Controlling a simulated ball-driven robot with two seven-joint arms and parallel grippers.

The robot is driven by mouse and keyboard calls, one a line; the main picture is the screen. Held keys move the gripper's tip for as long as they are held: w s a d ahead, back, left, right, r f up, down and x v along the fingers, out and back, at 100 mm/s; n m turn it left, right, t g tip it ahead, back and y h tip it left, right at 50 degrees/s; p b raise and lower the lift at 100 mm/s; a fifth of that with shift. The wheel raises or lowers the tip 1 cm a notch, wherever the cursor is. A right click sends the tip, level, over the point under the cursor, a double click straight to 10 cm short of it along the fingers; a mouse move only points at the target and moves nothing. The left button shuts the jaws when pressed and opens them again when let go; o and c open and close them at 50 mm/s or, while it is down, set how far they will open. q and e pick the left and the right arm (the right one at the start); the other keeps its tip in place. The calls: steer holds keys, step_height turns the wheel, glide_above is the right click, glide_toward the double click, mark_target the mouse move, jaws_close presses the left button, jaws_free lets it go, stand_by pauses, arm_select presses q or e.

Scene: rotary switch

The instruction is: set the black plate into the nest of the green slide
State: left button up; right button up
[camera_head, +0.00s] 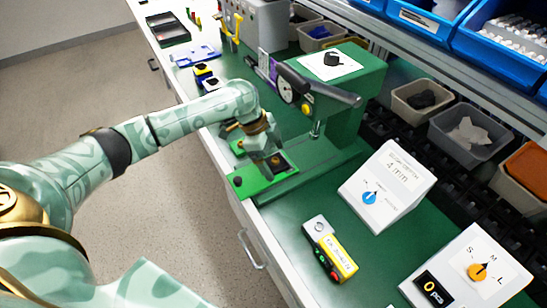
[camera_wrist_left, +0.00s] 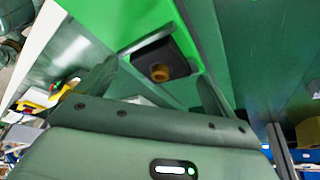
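The black plate (camera_head: 284,162), with a brass-coloured knob on top, is at the bright green slide (camera_head: 252,184), under the press. In the left wrist view the plate (camera_wrist_left: 178,68) lies against the bright green surface of the slide (camera_wrist_left: 105,25). I cannot tell whether it sits fully in the nest, as the nest is mostly hidden. My left gripper (camera_head: 266,158) is right over the plate, pointing down. In the left wrist view its fingers (camera_wrist_left: 155,85) are wide apart, with the plate showing between and beyond them, not clasped. My right gripper is not in view.
The green press (camera_head: 345,100) with a dark lever stands just behind the slide. A white box with a blue knob (camera_head: 387,187), a yellow button box (camera_head: 330,249) and a box with an orange knob (camera_head: 470,270) stand to the right. Bins line the back.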

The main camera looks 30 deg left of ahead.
arm_select(q)
steer(key=shift+d, duration=0.1)
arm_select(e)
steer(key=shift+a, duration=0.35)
arm_select(q)
steer(key=shift+r, duration=0.2)
steer(key=p+v, duration=0.4)
steer(key=v, duration=0.7)
steer(key=shift+r, duration=0.3)
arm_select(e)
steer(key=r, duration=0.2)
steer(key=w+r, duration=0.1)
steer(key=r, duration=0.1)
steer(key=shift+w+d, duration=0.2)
